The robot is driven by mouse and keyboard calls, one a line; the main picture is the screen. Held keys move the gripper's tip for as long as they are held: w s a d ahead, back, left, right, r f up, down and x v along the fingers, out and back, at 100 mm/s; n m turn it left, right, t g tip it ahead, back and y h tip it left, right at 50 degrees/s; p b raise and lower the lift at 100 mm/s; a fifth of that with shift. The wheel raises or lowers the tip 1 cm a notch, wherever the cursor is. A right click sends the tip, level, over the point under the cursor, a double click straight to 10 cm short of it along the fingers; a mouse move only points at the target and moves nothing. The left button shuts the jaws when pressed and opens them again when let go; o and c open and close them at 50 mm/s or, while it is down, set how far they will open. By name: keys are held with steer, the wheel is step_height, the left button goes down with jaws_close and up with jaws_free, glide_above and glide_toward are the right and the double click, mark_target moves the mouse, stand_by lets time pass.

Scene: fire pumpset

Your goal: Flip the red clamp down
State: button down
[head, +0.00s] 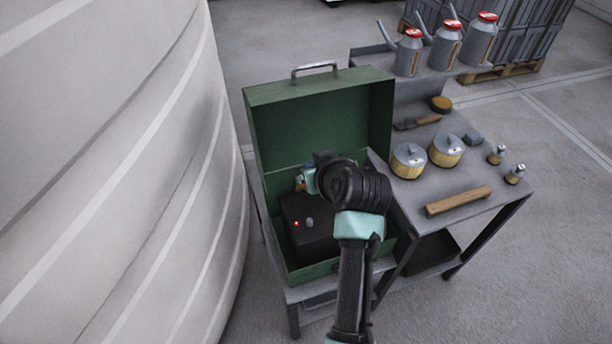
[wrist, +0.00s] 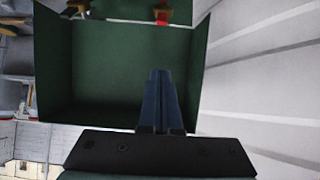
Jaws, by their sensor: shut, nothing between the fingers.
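A green metal case (head: 262,125) stands open with its lid raised, and a black unit (head: 300,250) sits inside it. A small red spot (head: 296,223) shows on the black unit beside a grey knob (head: 310,223). In the wrist view a small red piece (wrist: 162,19), which may be the red clamp, shows at the top edge, cut off by the frame. My gripper (wrist: 161,72) is shut and empty, its fingertips below that red piece in the picture and apart from it. In the head view my arm covers the right part of the case, and my fingers cannot be made out.
A grey workbench (head: 470,225) right of the case holds two tins (head: 408,162), a wooden bar (head: 458,200) and a brush (head: 418,121). Several red-capped cans (head: 447,45) stand on its rear shelf. A large pale ribbed tank (head: 110,170) stands close on the left.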

glide_above(302, 187)
steer(key=w, duration=0.3)
step_height(302, 187, down, 5)
steer(key=shift+w+f+b, duration=0.1)
steer(key=shift+f+b, duration=0.1)
steer(key=shift+b, duration=0.15)
steer(key=shift+f, duration=0.3)
steer(key=shift+s+d+f+p, duration=0.25)
steer(key=shift+s+f+p, duration=0.15)
steer(key=shift+s, duration=0.35)
steer(key=shift+s+d+f+p, duration=0.25)
steer(key=shift+s+f, duration=0.2)
steer(key=shift+s, duration=0.25)
steer(key=shift+f, duration=0.15)
